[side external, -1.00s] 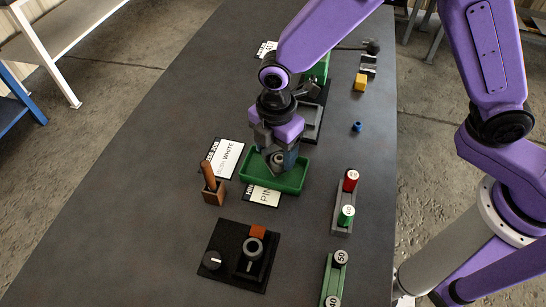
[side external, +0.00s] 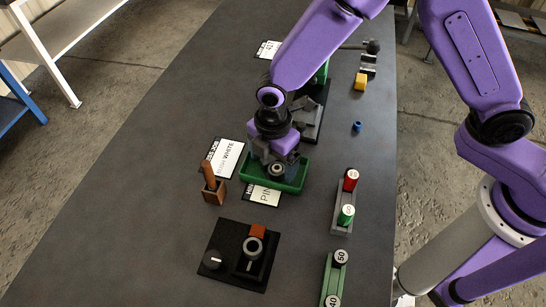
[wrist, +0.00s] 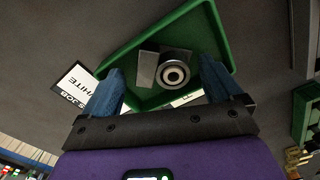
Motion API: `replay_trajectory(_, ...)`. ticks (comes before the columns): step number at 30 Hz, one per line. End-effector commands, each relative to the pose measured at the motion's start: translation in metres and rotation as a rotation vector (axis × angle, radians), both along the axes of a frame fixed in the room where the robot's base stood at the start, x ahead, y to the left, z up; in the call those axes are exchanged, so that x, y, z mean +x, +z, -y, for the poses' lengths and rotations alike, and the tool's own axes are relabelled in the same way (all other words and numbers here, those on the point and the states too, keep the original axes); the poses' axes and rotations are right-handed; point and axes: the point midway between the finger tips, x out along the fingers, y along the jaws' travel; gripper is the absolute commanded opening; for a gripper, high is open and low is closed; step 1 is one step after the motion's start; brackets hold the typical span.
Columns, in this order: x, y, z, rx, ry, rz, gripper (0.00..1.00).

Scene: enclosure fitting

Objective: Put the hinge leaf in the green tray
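The green tray (side external: 297,182) sits on the dark table near the middle in the side view, and its green wall (wrist: 213,22) shows in the wrist view. The hinge leaf, a silver plate with a round barrel (wrist: 172,72), appears inside the tray in the wrist view. The barrel also shows in the side view (side external: 277,170), partly under my gripper. My gripper (wrist: 160,68) is over the tray with its blue fingers spread wide, one on each side of the leaf with visible gaps. Whether the leaf rests fully flat is unclear.
A black fixture (side external: 312,120) stands just behind the tray. A brown holder (side external: 213,192) and label cards (side external: 225,157) lie left. A black base with a knob (side external: 240,262) is in front. A rack with red and green cylinders (side external: 343,205) is right. Bare table separates them.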

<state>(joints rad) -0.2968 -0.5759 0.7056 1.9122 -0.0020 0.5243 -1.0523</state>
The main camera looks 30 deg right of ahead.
Motion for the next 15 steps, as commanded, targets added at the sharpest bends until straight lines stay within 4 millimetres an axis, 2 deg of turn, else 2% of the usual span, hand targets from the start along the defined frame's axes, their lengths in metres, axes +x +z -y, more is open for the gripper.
replay_trajectory(8,0.0,0.006,0.0,0.002,0.0,0.002,0.93)
replay_trajectory(11,0.001,0.018,-0.001,0.003,0.0,0.003,0.93)
replay_trajectory(15,0.001,0.045,-0.001,0.005,0.0,0.005,0.93)
